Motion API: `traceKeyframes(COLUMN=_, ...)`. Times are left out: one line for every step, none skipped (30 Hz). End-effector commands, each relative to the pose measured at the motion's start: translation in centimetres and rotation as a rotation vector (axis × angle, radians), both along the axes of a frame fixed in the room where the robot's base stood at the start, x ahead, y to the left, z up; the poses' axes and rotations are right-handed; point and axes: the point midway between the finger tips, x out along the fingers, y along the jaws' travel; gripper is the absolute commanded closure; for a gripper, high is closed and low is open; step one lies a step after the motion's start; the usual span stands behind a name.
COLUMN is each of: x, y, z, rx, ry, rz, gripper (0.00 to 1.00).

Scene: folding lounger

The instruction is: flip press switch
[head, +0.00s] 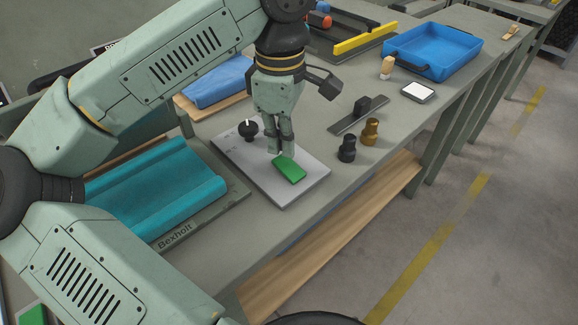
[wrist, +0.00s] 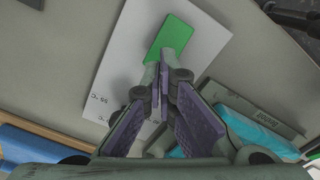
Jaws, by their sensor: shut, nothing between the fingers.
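A green press switch (head: 289,169) sits on a light grey panel (head: 285,197) that lies on the bench. A black knob (head: 248,128) with a white mark stands on the same panel, left of my gripper. My gripper (head: 281,152) points down with its fingers shut and empty, the tips at the far edge of the green switch. In the wrist view the fingertips (wrist: 164,68) meet by the near end of the green switch (wrist: 172,36). I cannot tell whether they touch it.
A teal folded lounger pad (head: 155,192) on a board marked Bexholt lies left of the panel. A black fitting (head: 347,149) and a brass fitting (head: 370,132) stand to the right. A blue tray (head: 433,52) is farther back. The bench's front edge runs close by the panel.

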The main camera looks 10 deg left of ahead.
Motion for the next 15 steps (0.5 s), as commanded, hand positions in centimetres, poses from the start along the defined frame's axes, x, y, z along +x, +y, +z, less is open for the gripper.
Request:
traceKeyframes(x=0.0, y=0.0, z=-0.08, rx=0.0, ry=0.0, rz=0.0, gripper=1.0)
traceKeyframes(x=0.0, y=0.0, z=-0.12, rx=0.0, ry=0.0, rz=0.0, gripper=1.0)
traceKeyframes(x=0.0, y=0.0, z=-0.18, rx=0.0, ry=0.0, rz=0.0, gripper=1.0)
traceKeyframes(x=0.0, y=0.0, z=-0.23, rx=0.0, ry=0.0, rz=0.0, gripper=1.0)
traceKeyframes(x=0.0, y=0.0, z=-0.28, rx=0.0, ry=0.0, rz=0.0, gripper=1.0)
traceKeyframes(x=0.0, y=0.0, z=-0.34, rx=0.0, ry=0.0, rz=0.0, gripper=1.0)
traceKeyframes(x=0.0, y=0.0, z=-0.39, rx=0.0, ry=0.0, rz=0.0, gripper=1.0)
traceKeyframes(x=0.0, y=0.0, z=-0.44, rx=0.0, ry=0.0, rz=0.0, gripper=1.0)
traceKeyframes(x=0.0, y=0.0, z=-0.5, rx=0.0, ry=0.0, rz=0.0, gripper=1.0)
traceKeyframes(x=0.0, y=0.0, z=-0.54, rx=0.0, ry=0.0, rz=0.0, gripper=1.0)
traceKeyframes(x=0.0, y=0.0, z=-0.59, rx=0.0, ry=0.0, rz=0.0, gripper=1.0)
traceKeyframes(x=0.0, y=0.0, z=-0.65, rx=0.0, ry=0.0, rz=0.0, gripper=1.0)
traceKeyframes(x=0.0, y=0.0, z=-0.7, rx=0.0, ry=0.0, rz=0.0, gripper=1.0)
traceKeyframes(x=0.0, y=0.0, z=-0.74, rx=0.0, ry=0.0, rz=0.0, gripper=1.0)
traceKeyframes(x=0.0, y=0.0, z=-0.8, rx=0.0, ry=0.0, rz=0.0, gripper=1.0)
